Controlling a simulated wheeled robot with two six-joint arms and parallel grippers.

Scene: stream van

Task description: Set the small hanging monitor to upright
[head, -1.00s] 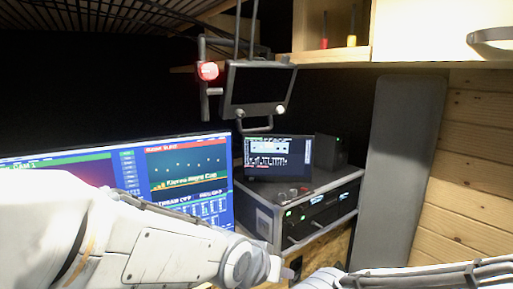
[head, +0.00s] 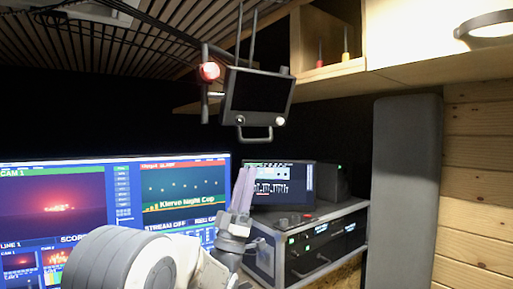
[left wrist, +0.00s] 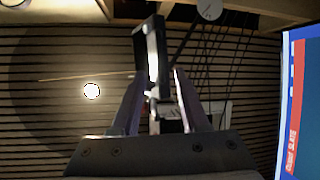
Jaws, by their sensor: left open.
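The small hanging monitor (head: 257,93) is a dark screen in a frame with a handle along its bottom edge. It hangs below the ceiling from thin rods and looks slightly tilted. A red light shows on the bracket at its left. My left gripper (head: 243,174) points up, open and empty, below the monitor and in front of the desk equipment. In the left wrist view a dark, narrow panel (left wrist: 151,50), apparently the monitor seen edge-on, shows beyond and between the open fingers (left wrist: 157,80). I see no contact. My right gripper is out of view.
A large lit screen (head: 60,205) fills the lower left. A smaller screen (head: 285,180) stands on the equipment rack (head: 320,245). A wooden shelf (head: 325,75) is to the right of the monitor, and a grey panel (head: 405,190) stands below it. The slatted ceiling is above.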

